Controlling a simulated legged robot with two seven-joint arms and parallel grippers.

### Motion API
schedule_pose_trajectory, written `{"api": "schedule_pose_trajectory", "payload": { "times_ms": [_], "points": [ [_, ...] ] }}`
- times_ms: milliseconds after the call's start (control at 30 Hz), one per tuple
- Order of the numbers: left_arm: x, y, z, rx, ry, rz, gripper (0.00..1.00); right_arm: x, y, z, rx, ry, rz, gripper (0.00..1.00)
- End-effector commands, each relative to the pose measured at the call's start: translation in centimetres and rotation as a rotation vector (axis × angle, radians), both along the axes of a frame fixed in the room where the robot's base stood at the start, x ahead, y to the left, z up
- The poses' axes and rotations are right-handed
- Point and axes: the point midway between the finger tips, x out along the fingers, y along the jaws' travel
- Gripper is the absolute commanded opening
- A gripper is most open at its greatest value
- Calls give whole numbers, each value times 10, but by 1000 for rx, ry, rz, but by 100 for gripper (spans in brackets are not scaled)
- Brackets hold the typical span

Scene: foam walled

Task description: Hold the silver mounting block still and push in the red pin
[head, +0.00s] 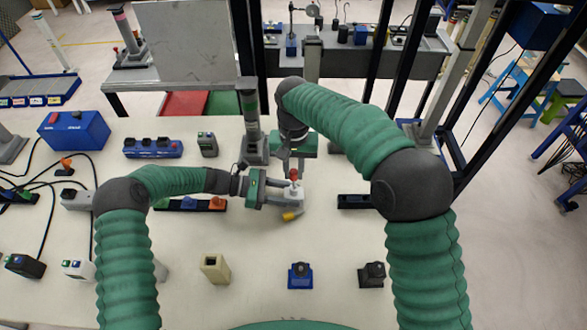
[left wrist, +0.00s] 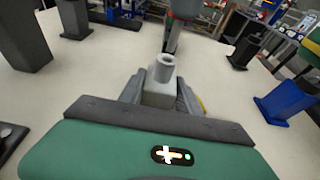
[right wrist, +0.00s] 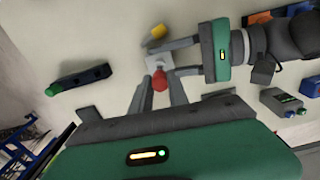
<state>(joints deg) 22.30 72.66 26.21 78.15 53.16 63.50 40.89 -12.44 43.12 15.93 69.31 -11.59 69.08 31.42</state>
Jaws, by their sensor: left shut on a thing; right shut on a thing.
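The silver mounting block (head: 292,198) is held at its side by my left gripper (head: 284,194), above the table. In the left wrist view the block (left wrist: 160,91) sits between the jaws, with a round, open-topped collar upward. A yellow piece (head: 292,215) shows beside it. The red pin (head: 294,174) is above the block in the head view. In the right wrist view the red pin (right wrist: 159,80) is between the fingers of my right gripper (right wrist: 158,88), which is shut on it, with the block (right wrist: 158,62) just beyond. I cannot tell whether the pin's tip is in the collar.
A grey post (head: 252,125) stands close behind my left gripper. A dark strip (head: 355,201) lies to the right. A beige block (head: 215,268), a blue block (head: 300,275) and a black block (head: 372,274) stand nearer. Table between them is clear.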

Motion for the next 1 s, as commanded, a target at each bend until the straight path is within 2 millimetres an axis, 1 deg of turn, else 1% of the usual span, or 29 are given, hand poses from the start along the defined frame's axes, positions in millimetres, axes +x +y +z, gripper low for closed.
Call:
{"api": "schedule_pose_trajectory", "payload": {
  "times_ms": [767, 1000],
  "points": [
    [0, 0, 0, 0, 0, 0, 17, 0, 0, 0, 0, -1, 0, 0],
    [0, 0, 0, 0, 0, 0, 17, 0, 0, -5, 0, -1, 0, 0]
  ]
}}
